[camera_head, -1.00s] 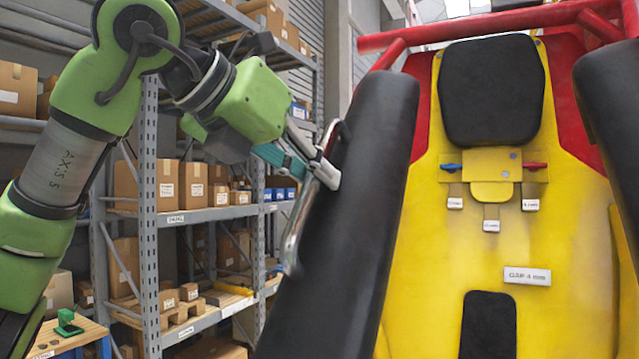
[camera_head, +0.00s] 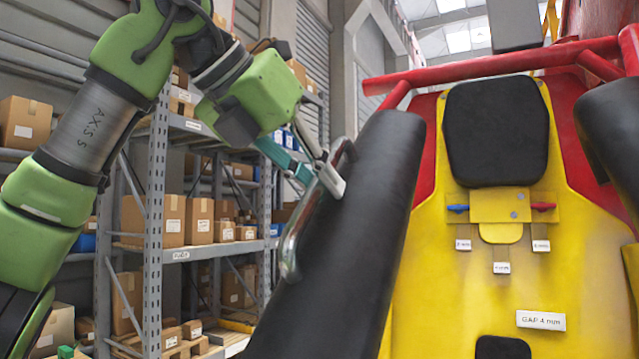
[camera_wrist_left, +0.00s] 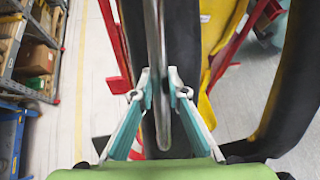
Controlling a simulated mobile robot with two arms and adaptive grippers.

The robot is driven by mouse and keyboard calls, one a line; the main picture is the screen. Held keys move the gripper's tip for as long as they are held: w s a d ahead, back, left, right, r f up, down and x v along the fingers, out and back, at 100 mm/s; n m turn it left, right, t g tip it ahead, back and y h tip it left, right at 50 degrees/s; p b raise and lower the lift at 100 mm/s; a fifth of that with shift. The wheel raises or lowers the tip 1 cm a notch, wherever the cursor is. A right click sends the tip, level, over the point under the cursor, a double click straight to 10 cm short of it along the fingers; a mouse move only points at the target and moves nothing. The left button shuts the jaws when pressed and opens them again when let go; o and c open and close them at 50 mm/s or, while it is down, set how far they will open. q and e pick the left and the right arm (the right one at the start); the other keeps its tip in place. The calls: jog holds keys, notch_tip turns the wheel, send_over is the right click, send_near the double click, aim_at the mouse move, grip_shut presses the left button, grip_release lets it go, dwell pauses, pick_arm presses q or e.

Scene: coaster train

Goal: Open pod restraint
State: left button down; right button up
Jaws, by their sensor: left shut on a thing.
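The pod is a yellow seat (camera_head: 440,290) with a black headrest (camera_head: 497,130) and a red frame. A thick black padded restraint (camera_head: 350,235) slants along its left side, with a curved metal handle (camera_head: 290,248) on its outer face. My left gripper (camera_head: 332,172) is shut on the upper part of this handle. In the left wrist view, my gripper's fingertips (camera_wrist_left: 164,84) close around the metal bar (camera_wrist_left: 156,40), with the black pad behind it. Another black pad (camera_head: 612,140) is cut off at the right edge. My right gripper is not in view.
A grey shelf rack (camera_head: 160,215) with cardboard boxes stands behind my left arm. A red tube (camera_head: 480,66) crosses above the headrest. In the left wrist view, the pale floor (camera_wrist_left: 90,90) is clear left of the pod.

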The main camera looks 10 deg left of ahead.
pick_arm(q)
jog(key=c, duration=2)
grip_release()
jog(key=shift+o, duration=0.2)
jog(key=shift+r, duration=0.1)
jog(key=v, duration=1.2)
jog(key=shift+c, duration=0.4)
